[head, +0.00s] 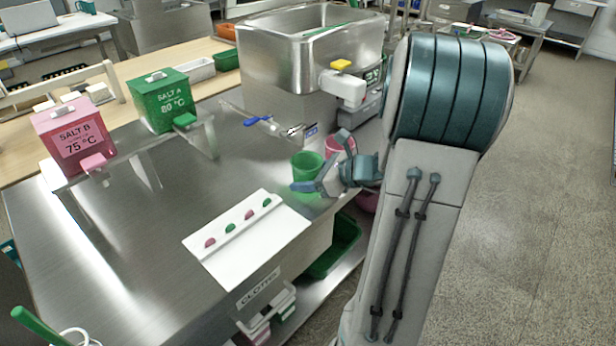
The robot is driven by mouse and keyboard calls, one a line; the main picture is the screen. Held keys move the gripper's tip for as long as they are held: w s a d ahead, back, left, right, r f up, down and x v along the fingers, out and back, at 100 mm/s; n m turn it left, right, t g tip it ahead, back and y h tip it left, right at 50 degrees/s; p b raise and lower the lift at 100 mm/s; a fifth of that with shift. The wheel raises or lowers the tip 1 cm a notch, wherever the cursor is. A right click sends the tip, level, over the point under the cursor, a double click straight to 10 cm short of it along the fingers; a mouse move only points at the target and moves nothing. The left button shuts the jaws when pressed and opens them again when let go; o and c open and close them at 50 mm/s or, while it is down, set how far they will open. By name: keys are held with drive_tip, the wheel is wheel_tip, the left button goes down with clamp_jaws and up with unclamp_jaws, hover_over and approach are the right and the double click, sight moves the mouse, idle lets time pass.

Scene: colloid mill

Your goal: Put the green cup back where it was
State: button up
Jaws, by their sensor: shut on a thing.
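The green cup (306,168) is at the right part of the steel table, upright as far as I can see. My gripper (318,162) reaches in from the right and is shut on it, with one finger across its front and the other on its far side. The fingers hide part of the cup's lower right side. I cannot tell whether its base touches the table. A pink cup (335,147) stands just behind and to the right, partly hidden by the gripper.
A white card (246,246) with pink and green pieces lies in front. A green box (160,100) and pink box (72,138) are at left. The table's middle left is clear.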

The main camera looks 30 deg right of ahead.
drive_tip(key=shift+f, duration=0.1)
drive_tip(key=shift+f, duration=0.15)
drive_tip(key=o, duration=1)
drive_tip(key=shift+r, duration=0.2)
drive_tip(key=shift+s+d+r, duration=0.1)
drive_tip(key=shift+r, duration=0.1)
drive_tip(key=p+v, duration=0.1)
drive_tip(key=v, duration=1)
drive_tip(key=shift+s+d+p, duration=0.15)
drive_tip(key=shift+s+p, duration=0.1)
drive_tip(key=shift+p, duration=0.15)
drive_tip(key=shift+r, duration=0.1)
